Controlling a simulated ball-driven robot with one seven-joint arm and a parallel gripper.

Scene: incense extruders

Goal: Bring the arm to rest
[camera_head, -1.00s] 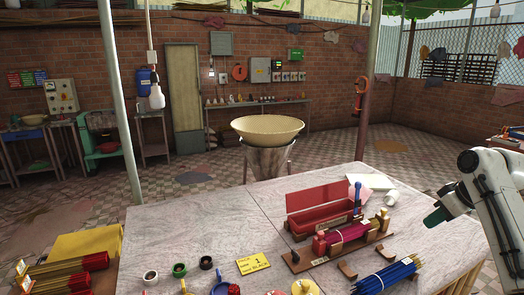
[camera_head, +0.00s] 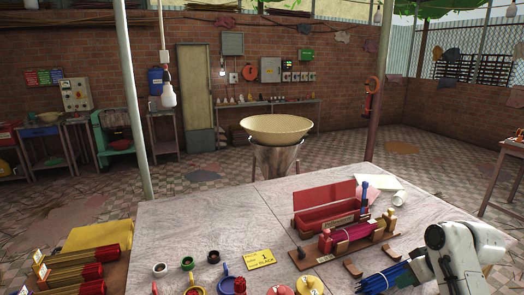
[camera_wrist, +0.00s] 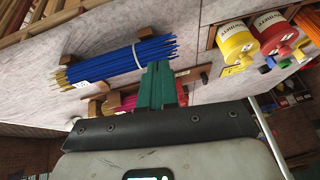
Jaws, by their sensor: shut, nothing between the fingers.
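My arm (camera_head: 455,262) is at the right front of the table in the head view, folded low beside a bundle of blue sticks (camera_head: 388,276). The fingers are hard to make out there. In the wrist view my gripper (camera_wrist: 157,85) shows two green fingers together, with nothing between them. Their tips are close beside the blue bundle (camera_wrist: 112,62) in the picture; I cannot tell whether they touch it.
Bundles of red sticks (camera_head: 95,270) lie at left. A large bowl (camera_head: 276,127) stands behind the table.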

